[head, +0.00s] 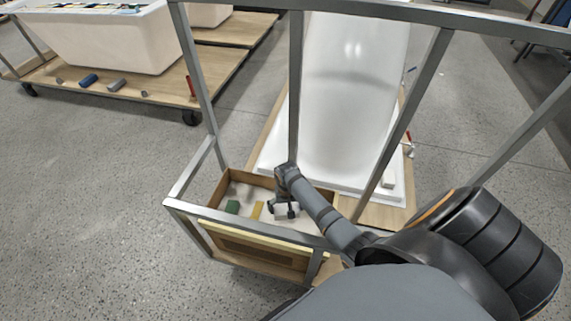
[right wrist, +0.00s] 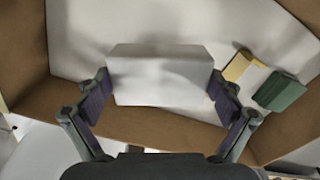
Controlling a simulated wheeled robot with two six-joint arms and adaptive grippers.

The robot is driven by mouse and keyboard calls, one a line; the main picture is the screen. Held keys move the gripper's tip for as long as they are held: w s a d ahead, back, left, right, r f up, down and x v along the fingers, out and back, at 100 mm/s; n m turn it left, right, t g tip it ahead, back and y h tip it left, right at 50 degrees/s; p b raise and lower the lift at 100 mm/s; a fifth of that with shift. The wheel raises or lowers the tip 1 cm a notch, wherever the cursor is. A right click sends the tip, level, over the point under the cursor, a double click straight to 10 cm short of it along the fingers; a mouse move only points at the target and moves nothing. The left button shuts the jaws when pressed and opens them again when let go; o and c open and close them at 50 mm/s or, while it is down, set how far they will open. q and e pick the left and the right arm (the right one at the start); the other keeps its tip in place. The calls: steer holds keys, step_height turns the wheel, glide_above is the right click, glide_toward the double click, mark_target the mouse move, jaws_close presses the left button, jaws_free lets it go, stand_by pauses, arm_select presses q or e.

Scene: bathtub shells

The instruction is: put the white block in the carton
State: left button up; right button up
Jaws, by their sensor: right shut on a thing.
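My right gripper (head: 281,213) reaches into the open brown carton (head: 251,179). It is shut on a white block (right wrist: 160,75), with one finger at each end of the block in the right wrist view. In that view the block shows above the pale carton floor, beside a brown carton wall (right wrist: 165,125); whether it touches the floor I cannot tell. In the head view the fingers partly hide the block. My left gripper is not in view.
A green block (head: 232,207) and a yellow block (head: 257,210) lie in the carton. Grey metal frame bars (head: 294,90) stand around it.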

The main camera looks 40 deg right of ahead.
mark_target(285, 215)
steer(key=f, duration=0.1)
steer(key=f+b, duration=0.1)
steer(key=f, duration=0.1)
steer(key=shift+s+a+f, duration=0.1)
steer(key=shift+a, duration=0.25)
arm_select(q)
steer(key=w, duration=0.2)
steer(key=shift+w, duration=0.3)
arm_select(e)
steer(key=shift+f, duration=0.3)
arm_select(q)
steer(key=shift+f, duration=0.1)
arm_select(e)
steer(key=shift+f, duration=0.1)
steer(key=o, duration=0.4)
steer(key=shift+o, duration=0.2)
